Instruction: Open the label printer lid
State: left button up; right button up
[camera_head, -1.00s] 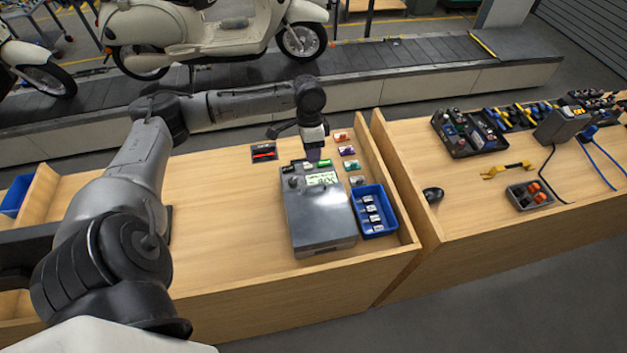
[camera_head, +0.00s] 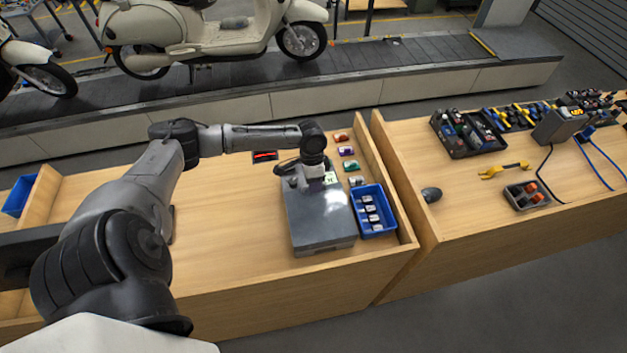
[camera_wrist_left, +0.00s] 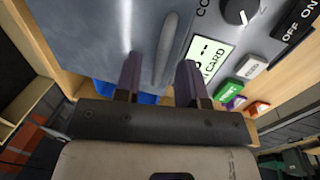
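The label printer (camera_head: 322,220) is a grey box on the wooden bench, its lid lying flat and closed. My left gripper (camera_head: 308,180) is low over the printer's control-panel end and hides most of the panel. In the left wrist view, the two fingers (camera_wrist_left: 160,82) are apart, one on each side of a long raised handle (camera_wrist_left: 166,50) on the printer (camera_wrist_left: 90,30). I cannot tell whether they touch it. My right gripper is not in view.
A blue bin (camera_head: 373,212) with small pale items stands right beside the printer. Several coloured pieces (camera_head: 346,151) lie behind it, near the bench's side wall. Bare wood (camera_head: 225,240) lies left of the printer. A second bench on the right holds tools and a black mouse (camera_head: 432,194).

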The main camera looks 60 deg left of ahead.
pick_arm(q)
grip_shut()
dwell(0.6)
